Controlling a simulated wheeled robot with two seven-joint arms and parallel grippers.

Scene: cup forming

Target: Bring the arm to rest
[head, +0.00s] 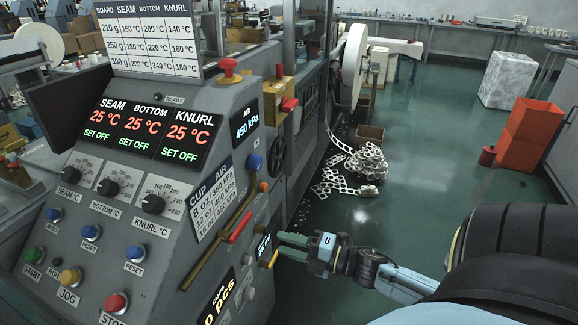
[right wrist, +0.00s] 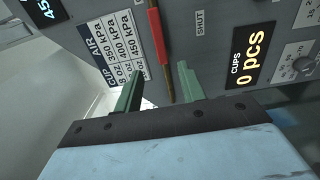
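My right gripper (head: 280,244) comes in from the lower right in the head view, beside the side face of the grey control cabinet (head: 140,245). In the right wrist view its two green fingers (right wrist: 160,70) stand apart, with nothing held between them. A red lever (right wrist: 157,45) on the cabinet appears between and beyond the fingertips there; I cannot tell the exact distance. The same lever, with its red grip (head: 240,226), shows in the head view, up and left of the fingertips. My left gripper is not in view.
The cabinet's panel has a red STOP button (head: 115,303) and displays reading 25 °C and SET OFF. Scrap strip (head: 365,165) lies on the floor beyond my gripper. Orange crates (head: 530,130) and a pale wrapped block (head: 508,80) stand at the right. The green floor between is mostly clear.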

